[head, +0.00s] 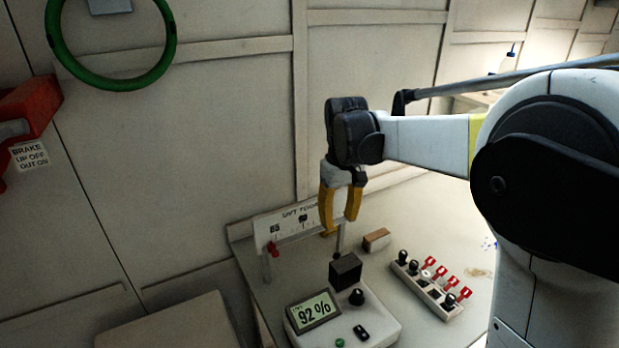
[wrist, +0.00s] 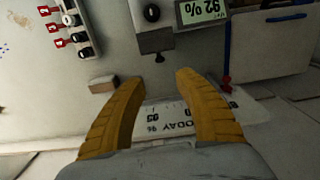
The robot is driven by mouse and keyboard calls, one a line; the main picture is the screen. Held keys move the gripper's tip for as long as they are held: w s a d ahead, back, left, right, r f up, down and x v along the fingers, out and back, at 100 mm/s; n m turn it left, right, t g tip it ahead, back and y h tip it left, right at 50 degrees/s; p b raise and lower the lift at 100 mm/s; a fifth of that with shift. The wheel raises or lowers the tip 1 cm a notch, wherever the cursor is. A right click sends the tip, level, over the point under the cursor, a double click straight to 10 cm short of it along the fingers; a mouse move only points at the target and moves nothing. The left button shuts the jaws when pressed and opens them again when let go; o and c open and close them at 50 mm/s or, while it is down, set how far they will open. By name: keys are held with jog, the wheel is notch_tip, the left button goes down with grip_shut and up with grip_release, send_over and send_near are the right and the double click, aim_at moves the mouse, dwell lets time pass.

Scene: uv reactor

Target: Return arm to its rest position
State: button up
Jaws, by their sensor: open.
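My gripper (head: 340,228) hangs at the end of my arm above the workbench in the head view, its yellow fingers pointing down in front of a white scale board (head: 262,228). The fingers are apart with nothing between them. In the wrist view, my gripper (wrist: 150,82) also shows open and empty, with the scale board (wrist: 160,118) behind the fingers. A meter box (head: 345,325) with a display reading 92 % stands below the gripper in the head view. It also shows at the top of the wrist view (wrist: 160,40).
A strip of switches with red tags (head: 435,285) lies right of the meter on the bench (head: 385,235). A small brown block (head: 376,240) lies nearby. A green ring (head: 112,84) and a red brake handle (head: 28,108) are on the left. A bottle (head: 507,60) stands far back.

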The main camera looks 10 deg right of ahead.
jog(key=s+f+m+t+b, duration=0.1)
jog(key=s+f+t+b, duration=0.2)
jog(key=s, duration=0.8)
jog(key=s+f+m+t+b, duration=0.2)
jog(key=s+f+t+b, duration=0.1)
jog(key=s, duration=0.7)
jog(key=shift+s+d+m+t+b, duration=0.25)
jog(key=shift+s+m+t+b, duration=0.1)
jog(key=shift+t+b, duration=0.25)
jog(key=shift+f, duration=0.1)
